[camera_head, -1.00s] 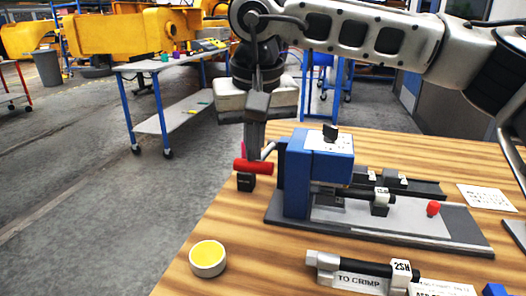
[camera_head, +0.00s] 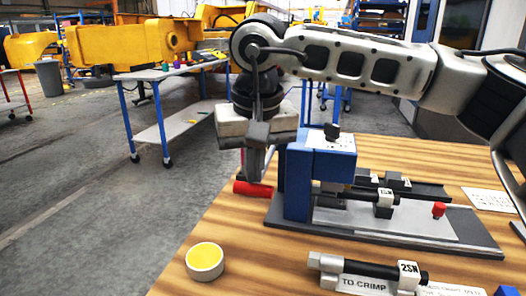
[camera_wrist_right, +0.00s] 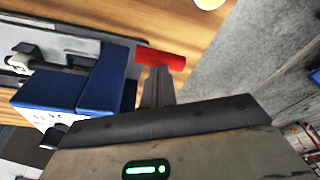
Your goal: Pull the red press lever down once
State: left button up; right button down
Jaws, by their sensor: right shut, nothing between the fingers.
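The blue press (camera_head: 297,180) stands on a grey base plate on the wooden table. Its red lever handle (camera_head: 251,189) sticks out to the left of the press, low near the tabletop, on a grey arm partly hidden by my gripper. My right gripper (camera_head: 254,179) points down with its fingers shut and empty, tips at the top of the red handle. In the right wrist view the red handle (camera_wrist_right: 161,59) lies across the tips of the shut fingers (camera_wrist_right: 157,75); exact contact is hard to tell. My left gripper is not in view.
A black-and-silver hose piece (camera_head: 368,269) lies in front of the press by a "TO CRIMP" label. A red knob (camera_head: 438,209) is on the base plate. Floor is open to the left.

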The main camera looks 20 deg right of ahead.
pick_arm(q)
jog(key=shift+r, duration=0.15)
pick_arm(e)
jog(key=shift+r+p, duration=0.55)
jog(key=shift+r, duration=0.05)
jog(key=shift+w+p+v, duration=0.25)
jog(key=shift+p+v, duration=0.75)
jog(key=shift+v, duration=0.1)
jog(key=shift+r+p, duration=0.45)
jog(key=shift+r, duration=0.2)
pick_arm(q)
jog(key=p, duration=0.1)
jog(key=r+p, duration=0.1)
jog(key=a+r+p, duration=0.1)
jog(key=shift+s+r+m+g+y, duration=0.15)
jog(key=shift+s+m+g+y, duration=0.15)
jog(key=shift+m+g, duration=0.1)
pick_arm(e)
jog(key=v, duration=0.2)
jog(key=w+v, duration=0.1)
jog(key=v, duration=0.1)
jog(key=shift+s+d+r, duration=0.1)
jog(key=shift+r, duration=0.05)
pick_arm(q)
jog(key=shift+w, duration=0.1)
